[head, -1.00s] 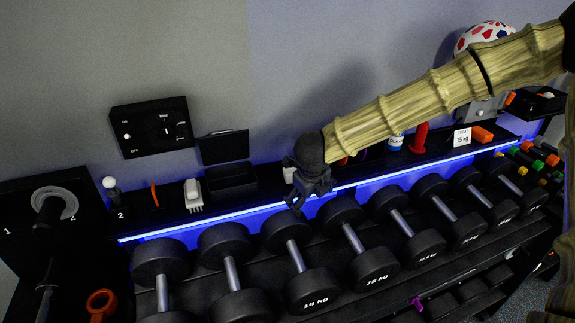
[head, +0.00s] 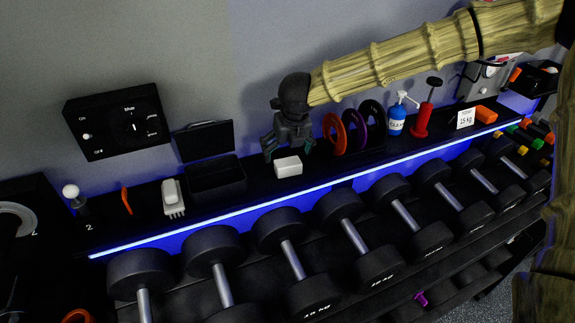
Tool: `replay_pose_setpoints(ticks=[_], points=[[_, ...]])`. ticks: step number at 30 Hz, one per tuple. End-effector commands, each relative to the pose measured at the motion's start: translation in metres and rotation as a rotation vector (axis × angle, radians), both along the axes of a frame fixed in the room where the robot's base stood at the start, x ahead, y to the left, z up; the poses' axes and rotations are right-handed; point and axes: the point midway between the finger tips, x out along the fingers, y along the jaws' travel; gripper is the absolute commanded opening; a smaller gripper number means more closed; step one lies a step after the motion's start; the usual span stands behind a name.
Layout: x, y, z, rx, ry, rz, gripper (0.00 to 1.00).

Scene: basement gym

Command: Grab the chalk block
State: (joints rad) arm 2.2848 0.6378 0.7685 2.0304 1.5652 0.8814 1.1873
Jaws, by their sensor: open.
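The chalk block (head: 288,167) is a small white block lying on the black shelf above the dumbbells, near the middle of the head view. My gripper (head: 287,153) is open, with its fingers pointing down. It hangs just above and behind the block in the picture, with one finger to the left of the block and one near its upper right. I cannot tell whether a finger touches the block. The whole front and top of the block show.
An open black box (head: 216,180) and a white brush (head: 173,198) are left of the block. Coloured rings (head: 335,133), a blue bottle (head: 396,121) and a red pump (head: 421,122) stand to the right. Dumbbells (head: 350,237) line the rack in front, below the shelf's lit edge (head: 240,211).

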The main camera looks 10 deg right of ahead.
Motion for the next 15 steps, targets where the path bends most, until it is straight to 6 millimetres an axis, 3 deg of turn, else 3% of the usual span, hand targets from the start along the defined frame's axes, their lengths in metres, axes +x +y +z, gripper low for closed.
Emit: replay_pose_setpoints(ticks=[7, 15], points=[[0.0, -0.004, -0.009, 0.0, 0.0, -0.003, 0.92], [0.007, -0.005, -0.041, 0.0, 0.002, -0.004, 0.92]])
